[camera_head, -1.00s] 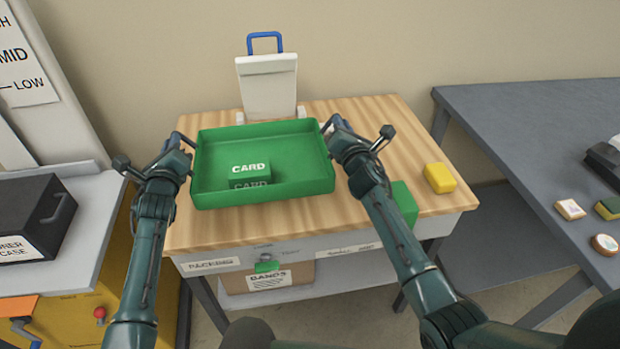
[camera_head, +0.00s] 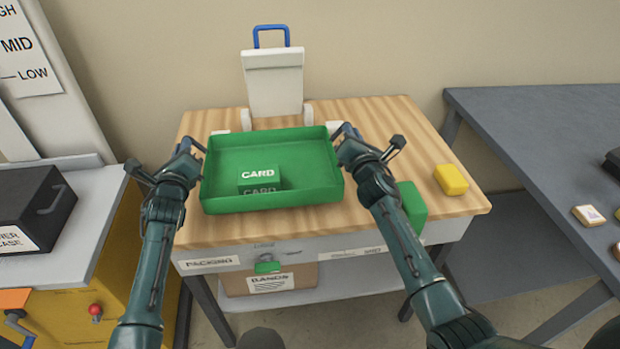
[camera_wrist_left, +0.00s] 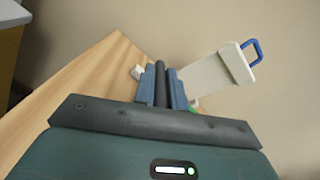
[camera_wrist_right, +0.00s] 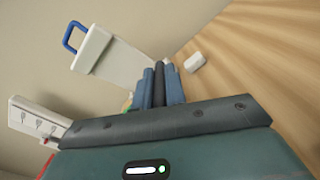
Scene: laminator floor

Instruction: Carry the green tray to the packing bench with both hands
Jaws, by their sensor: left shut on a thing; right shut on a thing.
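The green tray (camera_head: 315,185) is over the packing bench (camera_head: 440,205), roughly level, its long side facing me. Inside it is a green block marked CARD (camera_head: 259,178). My left gripper (camera_head: 194,150) is shut at the tray's left end, and my right gripper (camera_head: 341,138) is shut at its right end. The wrist views show the left fingers (camera_wrist_left: 161,85) and right fingers (camera_wrist_right: 159,85) close together around a dark bar. The tray's underside is hidden, so I cannot tell whether it touches the bench top.
A white stand with a blue handle (camera_head: 273,80) is at the back of the bench. A yellow block (camera_head: 451,179) and a green block (camera_head: 412,205) are on the bench's right side. A grey table (camera_head: 540,140) is to the right, a black case (camera_head: 35,210) to the left.

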